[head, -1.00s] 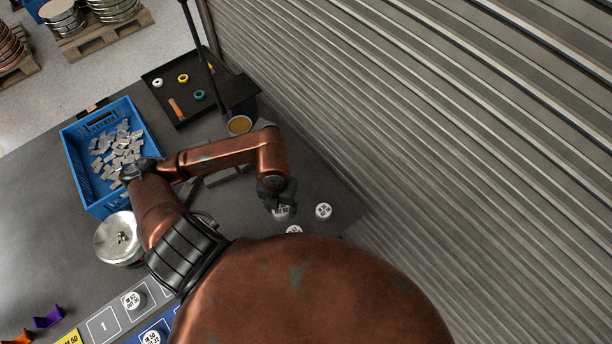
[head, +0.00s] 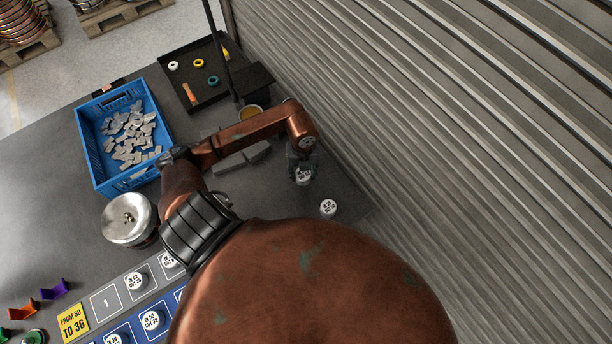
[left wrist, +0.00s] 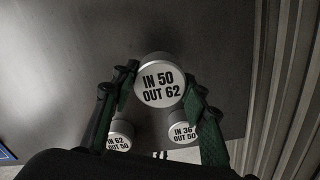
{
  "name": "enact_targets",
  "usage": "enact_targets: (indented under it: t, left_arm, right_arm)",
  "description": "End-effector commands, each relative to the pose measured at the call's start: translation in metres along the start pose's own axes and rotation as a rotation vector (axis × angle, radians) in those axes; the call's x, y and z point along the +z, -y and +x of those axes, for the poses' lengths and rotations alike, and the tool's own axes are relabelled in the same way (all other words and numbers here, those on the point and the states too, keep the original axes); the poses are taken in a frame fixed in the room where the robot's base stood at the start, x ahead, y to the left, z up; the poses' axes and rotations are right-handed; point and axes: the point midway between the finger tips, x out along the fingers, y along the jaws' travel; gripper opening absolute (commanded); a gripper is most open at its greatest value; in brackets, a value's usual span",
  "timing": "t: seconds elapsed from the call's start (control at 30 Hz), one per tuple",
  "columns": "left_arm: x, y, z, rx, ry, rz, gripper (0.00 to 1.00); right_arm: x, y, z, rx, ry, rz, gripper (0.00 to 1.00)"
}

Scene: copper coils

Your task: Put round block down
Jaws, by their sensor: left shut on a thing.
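My left gripper (head: 302,163) is shut on a round silver block (head: 303,178) near the right edge of the table. In the left wrist view the held block (left wrist: 161,82) reads "IN 50 OUT 62" and sits between the two green fingers. I cannot tell whether it touches the table. Another round block (head: 328,208) stands to its lower right in the head view. The left wrist view shows two more blocks, "IN 62 OUT 50" (left wrist: 119,136) and "IN 36 OUT 50" (left wrist: 182,132), below the held one. My right gripper is not in view.
A blue crate (head: 88,150) of metal pieces, a lidded metal pot (head: 128,218) and a black tray (head: 212,92) stand on the table (head: 60,205). Marked slot strips (head: 105,302) with several round blocks lie in front. A ribbed wall (head: 430,130) bounds the right side.

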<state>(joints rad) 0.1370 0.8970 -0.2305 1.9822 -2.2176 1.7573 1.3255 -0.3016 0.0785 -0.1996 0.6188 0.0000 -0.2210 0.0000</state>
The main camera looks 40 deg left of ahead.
Motion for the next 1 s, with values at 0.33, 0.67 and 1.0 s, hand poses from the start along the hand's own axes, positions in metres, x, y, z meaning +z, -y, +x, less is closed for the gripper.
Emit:
enact_targets:
  t: [0.33, 0.67, 1.0]
  left_arm:
    - [0.016, 0.013, 0.024, 0.0, 0.0, 0.002, 0.1]
    - [0.015, 0.012, 0.053, 0.0, 0.001, 0.004, 0.1]
    - [0.015, 0.012, 0.056, 0.001, 0.001, 0.004, 0.47]
  right_arm:
    - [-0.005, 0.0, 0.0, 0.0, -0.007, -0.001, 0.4]
    - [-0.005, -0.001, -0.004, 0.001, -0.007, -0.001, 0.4]
    - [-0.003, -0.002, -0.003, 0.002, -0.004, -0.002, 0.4]
